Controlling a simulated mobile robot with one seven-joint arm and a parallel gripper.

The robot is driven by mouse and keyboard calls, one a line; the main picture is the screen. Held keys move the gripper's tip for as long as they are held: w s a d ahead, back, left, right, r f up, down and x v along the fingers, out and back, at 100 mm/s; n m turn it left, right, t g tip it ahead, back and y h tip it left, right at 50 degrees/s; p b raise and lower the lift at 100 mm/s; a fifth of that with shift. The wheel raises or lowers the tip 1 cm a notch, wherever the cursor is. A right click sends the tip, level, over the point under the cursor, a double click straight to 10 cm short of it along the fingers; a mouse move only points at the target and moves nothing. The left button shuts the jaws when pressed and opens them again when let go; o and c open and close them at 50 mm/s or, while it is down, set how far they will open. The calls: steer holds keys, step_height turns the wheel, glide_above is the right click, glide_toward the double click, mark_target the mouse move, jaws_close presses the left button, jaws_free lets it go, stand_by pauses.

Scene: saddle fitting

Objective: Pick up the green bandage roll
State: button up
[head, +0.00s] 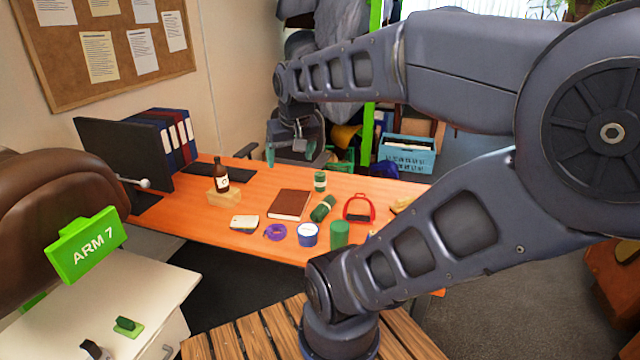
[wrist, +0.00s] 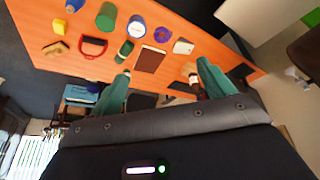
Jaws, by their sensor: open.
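Several green cylinders are on the orange table; I cannot tell for certain which is the bandage roll. A dark green one with a pale band lies on its side (head: 322,208) in the middle and also shows in the wrist view (wrist: 124,51). An upright green one with a pale band (head: 320,181) stands behind it. A plain green cylinder (head: 339,233) stands near the front edge, also in the wrist view (wrist: 106,18). My gripper (head: 290,153) is open and empty above the table's far side; its green fingers show in the wrist view (wrist: 164,68).
Near the rolls are a brown book (head: 289,204), a red stirrup (head: 358,208), a blue-and-white tub (head: 307,234), a purple ring (head: 275,232) and a pale box (head: 244,222). A brown bottle (head: 221,175) is by a wooden block (head: 223,198) at left. A monitor (head: 122,155) stands behind.

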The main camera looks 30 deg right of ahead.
steer(key=w+d+m+h, duration=0.1)
steer(key=w+d, duration=0.2)
steer(key=w, duration=0.5)
steer(key=w+d+m+h, duration=0.15)
steer(key=w+d, duration=0.25)
steer(key=w, duration=0.4)
steer(key=m+g, duration=0.2)
steer(key=m, duration=0.4)
glide_above(318, 175)
steer(key=s+a, duration=0.2)
step_height(318, 175, down, 32)
steer(key=x, duration=0.6)
steer(key=shift+w+d+r, duration=0.1)
steer(key=shift+w+d, duration=0.15)
steer(key=shift+w, duration=0.1)
steer(key=shift+t+h, duration=0.25)
steer(key=shift+t, duration=0.05)
steer(key=shift+d+x, duration=0.2)
steer(key=shift+x, duration=2.35)
